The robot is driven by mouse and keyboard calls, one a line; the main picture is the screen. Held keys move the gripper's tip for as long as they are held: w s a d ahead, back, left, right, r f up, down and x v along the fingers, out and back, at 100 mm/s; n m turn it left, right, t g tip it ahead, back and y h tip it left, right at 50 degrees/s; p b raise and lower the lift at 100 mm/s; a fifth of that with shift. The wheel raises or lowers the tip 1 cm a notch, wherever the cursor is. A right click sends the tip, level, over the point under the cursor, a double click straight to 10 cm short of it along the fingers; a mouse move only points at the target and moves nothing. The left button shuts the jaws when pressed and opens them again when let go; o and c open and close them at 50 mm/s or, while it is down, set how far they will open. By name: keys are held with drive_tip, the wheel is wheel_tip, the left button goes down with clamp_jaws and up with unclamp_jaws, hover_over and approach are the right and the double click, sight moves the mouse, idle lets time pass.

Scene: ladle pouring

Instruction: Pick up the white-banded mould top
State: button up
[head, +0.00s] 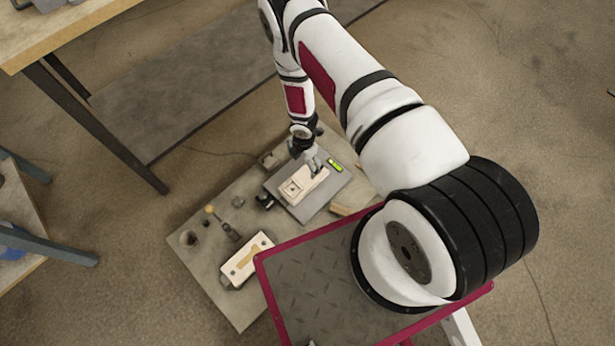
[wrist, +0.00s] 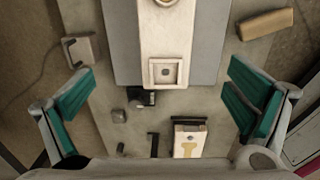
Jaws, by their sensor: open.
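A pale cream mould block (head: 303,186) lies on a grey plate; I take it to be the mould top, though a white band is not clearly distinct. In the wrist view the block (wrist: 166,35) shows a round opening at the top edge and a square recess at its near end. My gripper (head: 312,163) is over the block's far right part in the head view. In the wrist view my gripper (wrist: 163,75) is open and empty, its teal pads wide apart on either side of the block. Contact or height above it cannot be told.
The grey plate (head: 325,203) lies on a low worktop (head: 215,285). Another pale mould piece (head: 247,258) with a tan cavity lies lower left. A wooden block (wrist: 266,24) is to the right. A table (head: 50,45) stands upper left.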

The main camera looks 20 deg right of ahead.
drive_tip(key=b, duration=0.3)
approach(304, 179)
drive_tip(key=f, duration=0.5)
drive_tip(key=shift+w+a+f, duration=0.15)
drive_tip(key=shift+w, duration=0.15)
wheel_tip(304, 179, down, 5)
drive_tip(key=shift+s+f+b, duration=0.1)
drive_tip(key=shift+b, duration=0.85)
drive_tip(key=c, duration=2)
